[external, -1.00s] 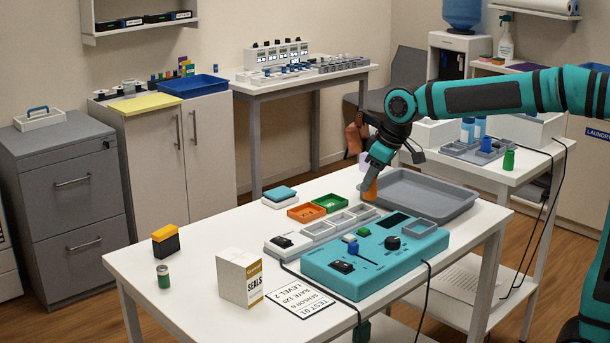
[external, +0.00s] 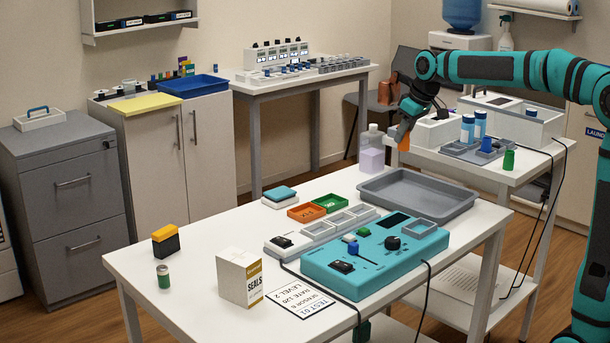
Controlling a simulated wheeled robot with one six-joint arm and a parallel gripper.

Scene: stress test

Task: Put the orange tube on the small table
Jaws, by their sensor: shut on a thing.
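My gripper (external: 401,136) is shut on the orange tube (external: 404,143), holding it upright in the air. In the picture the tube is above and behind the grey tray, at the left end of the small table. The small table (external: 530,168) is the white one at the right with a lower shelf, behind the large front table. I cannot tell whether the tube is over its top.
A clear bottle (external: 372,150) stands near the grey tray (external: 440,208). A teal device (external: 375,262) is on the front table (external: 215,225).

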